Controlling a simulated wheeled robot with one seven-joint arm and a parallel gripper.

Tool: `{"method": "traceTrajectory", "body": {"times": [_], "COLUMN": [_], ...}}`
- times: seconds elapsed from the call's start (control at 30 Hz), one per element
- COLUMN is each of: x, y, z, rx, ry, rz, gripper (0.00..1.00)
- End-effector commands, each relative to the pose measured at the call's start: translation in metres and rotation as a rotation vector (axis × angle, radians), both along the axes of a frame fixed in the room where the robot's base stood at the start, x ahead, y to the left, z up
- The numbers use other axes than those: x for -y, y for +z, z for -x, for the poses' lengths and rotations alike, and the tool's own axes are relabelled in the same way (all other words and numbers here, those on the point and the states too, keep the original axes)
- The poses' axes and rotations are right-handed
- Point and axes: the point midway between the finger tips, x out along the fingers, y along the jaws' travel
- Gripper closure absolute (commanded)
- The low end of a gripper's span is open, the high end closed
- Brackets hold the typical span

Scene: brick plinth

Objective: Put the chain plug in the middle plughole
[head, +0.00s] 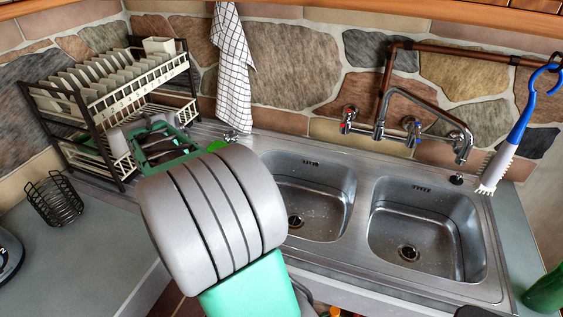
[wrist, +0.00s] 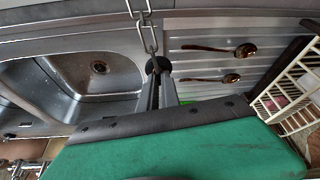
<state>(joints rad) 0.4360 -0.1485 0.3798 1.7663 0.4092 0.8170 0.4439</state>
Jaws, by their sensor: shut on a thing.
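In the wrist view my gripper (wrist: 159,84) is shut on the chain plug (wrist: 158,64), a dark round piece at the fingertips. Its metal chain (wrist: 150,36) runs from there to the top edge of the picture. Beside it on the left is a steel bowl with a plughole (wrist: 98,67); the plug is outside that plughole. The head view shows a plughole in the left bowl (head: 295,221) and one in the right bowl (head: 409,253).
Two spoons (wrist: 218,49) lie on the ridged drainer. Copper-coloured pipes and a tap (head: 425,98) rise behind the bowls. A blue-and-white brush (head: 515,135) hangs at right.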

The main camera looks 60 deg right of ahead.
Motion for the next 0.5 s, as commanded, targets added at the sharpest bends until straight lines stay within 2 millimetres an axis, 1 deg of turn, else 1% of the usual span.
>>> {"method": "traceTrajectory", "body": {"times": [0.03, 0.07, 0.1, 0.17, 0.2, 0.27, 0.3, 0.33, 0.4, 0.5], "x": [0.032, 0.050, 0.073, 0.104, 0.122, 0.146, 0.159, 0.168, 0.184, 0.198], "y": [0.002, 0.002, 0.002, 0.001, 0.000, -0.002, -0.004, -0.005, -0.007, -0.010], "z": [0.013, 0.023, 0.037, 0.059, 0.075, 0.099, 0.115, 0.126, 0.148, 0.171], "rx": [-0.004, -0.004, -0.005, -0.006, -0.005, -0.005, -0.005, -0.005, -0.003, -0.001], "ry": [-0.146, -0.240, -0.364, -0.546, -0.663, -0.834, -0.939, -1.011, -1.156, -1.298], "rz": [-0.002, -0.002, -0.002, -0.003, -0.003, -0.003, -0.003, -0.003, -0.003, -0.002], "gripper": [1.00, 1.00, 1.00, 1.00, 1.00, 1.00, 1.00, 1.00, 1.00, 1.00]}}
